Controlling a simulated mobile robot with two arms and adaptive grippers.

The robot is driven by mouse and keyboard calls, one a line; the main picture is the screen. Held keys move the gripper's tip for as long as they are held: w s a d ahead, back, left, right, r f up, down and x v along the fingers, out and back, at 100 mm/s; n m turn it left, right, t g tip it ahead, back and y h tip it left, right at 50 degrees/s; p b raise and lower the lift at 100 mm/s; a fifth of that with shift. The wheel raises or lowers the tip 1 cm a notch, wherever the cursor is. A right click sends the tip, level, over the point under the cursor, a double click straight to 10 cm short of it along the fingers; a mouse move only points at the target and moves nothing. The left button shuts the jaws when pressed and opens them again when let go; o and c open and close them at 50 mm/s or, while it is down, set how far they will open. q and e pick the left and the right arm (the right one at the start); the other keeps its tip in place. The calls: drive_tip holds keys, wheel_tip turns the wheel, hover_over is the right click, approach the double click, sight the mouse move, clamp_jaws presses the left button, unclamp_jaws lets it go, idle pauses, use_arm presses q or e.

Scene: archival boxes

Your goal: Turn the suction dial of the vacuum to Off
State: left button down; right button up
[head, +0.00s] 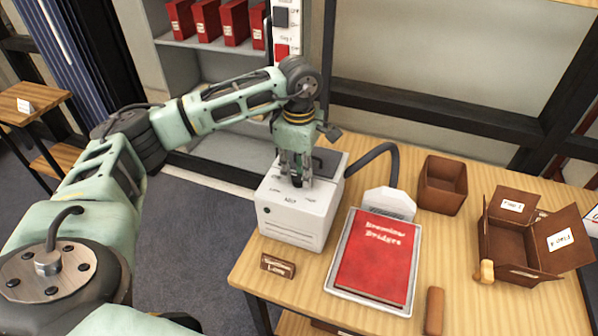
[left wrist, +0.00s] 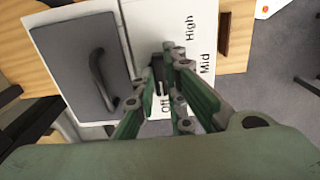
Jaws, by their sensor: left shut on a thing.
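The vacuum (head: 293,228) is a white box on the wooden table, with a grey hose at its right. In the left wrist view its white top (left wrist: 122,45) carries the printed words Off, Mid and High. A small dark suction dial (left wrist: 157,73) sits by these words, partly hidden by the fingers; I cannot tell where it points. My left gripper (head: 297,182) comes down on the vacuum's top from above and is shut on the dial; its fingers (left wrist: 163,85) also show in the left wrist view. My right gripper is not in view.
A grey panel with a handle (left wrist: 85,65) lies beside the dial. Right of the vacuum are a white nozzle (head: 389,203), a red book (head: 376,258) on a tray, a brown box (head: 442,187) and an open flapped box (head: 510,245). A small brown block (head: 278,266) lies in front.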

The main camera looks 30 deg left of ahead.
sight(299, 176)
use_arm(q)
drive_tip(key=shift+r, duration=0.1)
drive_tip(key=c, duration=1.8)
unclamp_jaws()
wheel_tip(299, 176, up, 12)
